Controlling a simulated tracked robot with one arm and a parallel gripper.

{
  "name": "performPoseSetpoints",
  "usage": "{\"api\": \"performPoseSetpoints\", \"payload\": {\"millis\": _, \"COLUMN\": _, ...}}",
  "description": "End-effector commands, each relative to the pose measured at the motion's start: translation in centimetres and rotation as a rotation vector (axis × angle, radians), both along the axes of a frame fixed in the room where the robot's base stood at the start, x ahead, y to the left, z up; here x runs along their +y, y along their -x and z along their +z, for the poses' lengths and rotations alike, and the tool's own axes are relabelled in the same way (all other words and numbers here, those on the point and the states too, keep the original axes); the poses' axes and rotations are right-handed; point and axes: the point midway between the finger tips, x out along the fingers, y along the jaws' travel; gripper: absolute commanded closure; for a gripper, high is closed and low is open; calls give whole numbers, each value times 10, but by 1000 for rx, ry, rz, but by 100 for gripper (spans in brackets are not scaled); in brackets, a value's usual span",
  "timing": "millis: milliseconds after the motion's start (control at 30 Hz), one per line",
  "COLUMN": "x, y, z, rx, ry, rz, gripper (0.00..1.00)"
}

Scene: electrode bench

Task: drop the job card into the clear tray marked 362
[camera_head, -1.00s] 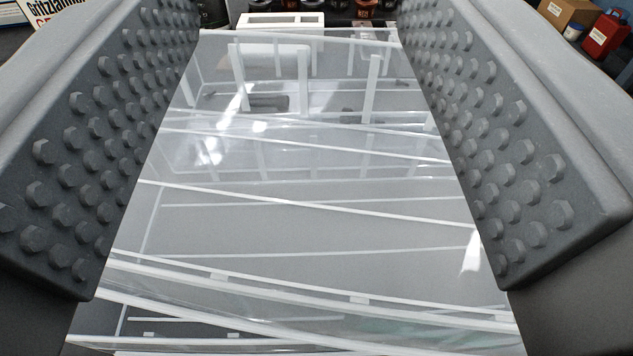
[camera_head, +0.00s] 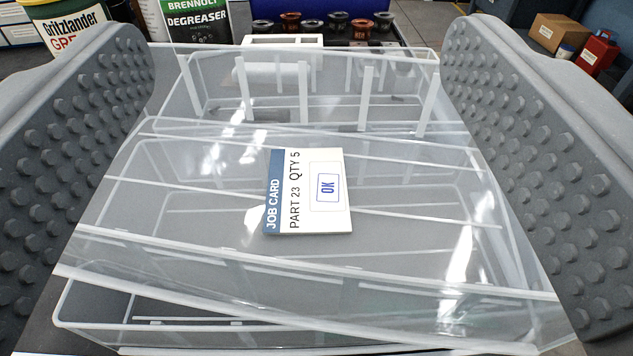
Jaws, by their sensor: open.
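The job card (camera_head: 307,191) is white with a blue strip, reading "JOB CARD", "PART 23 QTY 5" and a boxed "OK". It lies face up between my jaws in the picture, touching neither. My gripper (camera_head: 298,65) is open and empty, its two studded grey pads far apart at the left and right. Clear trays with pale rims fill the space between them: a middle clear tray (camera_head: 450,272), and a divided one (camera_head: 438,90) behind. The card shows within the middle tray's outline; whether it rests on the floor is hard to tell through the plastic. No 362 mark is legible.
Behind the trays stand a Gritzlander tub (camera_head: 72,30), a black and green degreaser container (camera_head: 196,20), a white box (camera_head: 283,41) and several small spools (camera_head: 313,25). A cardboard box (camera_head: 559,31) and a red case (camera_head: 597,52) sit at the far right.

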Motion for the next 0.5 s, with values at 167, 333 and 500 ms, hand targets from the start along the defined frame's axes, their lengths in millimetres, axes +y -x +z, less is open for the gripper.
{"api": "performPoseSetpoints", "payload": {"millis": 167, "x": 1, "y": 30, "z": 2, "rx": 0, "ry": 1, "rz": 1, "gripper": 27}}
{"api": "performPoseSetpoints", "payload": {"millis": 333, "x": 3, "y": 58, "z": 1, "rx": 2, "ry": 1, "rz": 2, "gripper": 27}}
{"api": "performPoseSetpoints", "payload": {"millis": 500, "x": 4, "y": 86, "z": 1, "rx": 0, "ry": 1, "rz": 2, "gripper": 27}}
